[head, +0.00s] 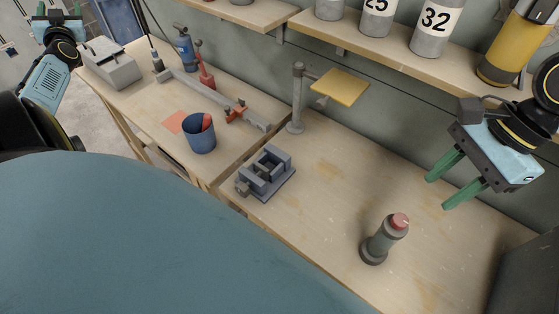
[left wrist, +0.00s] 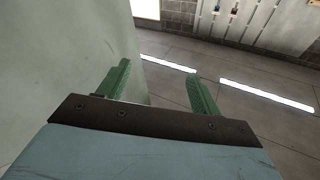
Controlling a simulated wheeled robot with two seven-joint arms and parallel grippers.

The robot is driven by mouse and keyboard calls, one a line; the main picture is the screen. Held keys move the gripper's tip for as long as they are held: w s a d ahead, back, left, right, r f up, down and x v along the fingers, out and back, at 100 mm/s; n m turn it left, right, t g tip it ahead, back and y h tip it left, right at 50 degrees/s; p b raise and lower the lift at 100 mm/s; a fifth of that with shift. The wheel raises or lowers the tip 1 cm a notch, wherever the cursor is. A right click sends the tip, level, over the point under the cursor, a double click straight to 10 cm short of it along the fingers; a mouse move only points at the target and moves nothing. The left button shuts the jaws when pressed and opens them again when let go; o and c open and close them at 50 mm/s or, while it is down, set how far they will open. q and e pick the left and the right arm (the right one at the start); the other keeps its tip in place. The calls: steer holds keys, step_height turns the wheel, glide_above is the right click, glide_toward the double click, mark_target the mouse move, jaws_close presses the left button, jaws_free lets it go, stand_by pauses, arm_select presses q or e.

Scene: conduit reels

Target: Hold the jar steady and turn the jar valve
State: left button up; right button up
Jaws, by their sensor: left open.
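My left gripper (head: 57,12) is at the far upper left of the head view, far from the jar. In the left wrist view my left gripper (left wrist: 160,75) is open with nothing between its fingers.
A grey vise (head: 266,172) and a post with a yellow plate (head: 341,87) stand on the same bench. A blue cup (head: 199,136) is on the left bench. Numbered canisters (head: 433,28) line the shelf above. Bench around the jar is clear.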

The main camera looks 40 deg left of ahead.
arm_select(q)
step_height(320, 180, up, 20)
steer(key=s+f+n+g+y, duration=0.1)
steer(key=s+n+g+y, duration=0.1)
steer(key=n+y, duration=0.35)
steer(key=w+d+f+m+t+h, duration=1.1)
steer(key=w+d+f, duration=0.4)
steer(key=w, duration=0.3)
steer(key=w+d+f+m+g+h, duration=0.15)
steer(key=w+d+f+h, duration=0.35)
steer(key=d+f, duration=0.7)
steer(key=w+d+f+m+g+h, duration=0.1)
steer(key=w+d+f+m+h, duration=0.2)
steer(key=d+f+h, duration=0.85)
steer(key=s+d+f+m+g, duration=0.1)
steer(key=d, duration=1.1)
steer(key=s+d+f+m+g, duration=0.1)
steer(key=s+d+g, duration=0.1)
steer(key=d, duration=0.9)
steer(key=m+g+h, duration=0.3)
steer(key=m+h, duration=0.3)
steer(key=h, duration=0.1)
glide_toward(388, 242)
steer(key=w+d+f, duration=0.2)
steer(key=w+f, duration=0.1)
steer(key=w+d+f, duration=0.5)
steer(key=w+f, duration=0.1)
steer(key=w, duration=0.1)
steer(key=shift+d, duration=0.3)
steer(key=shift+c, duration=0.2)
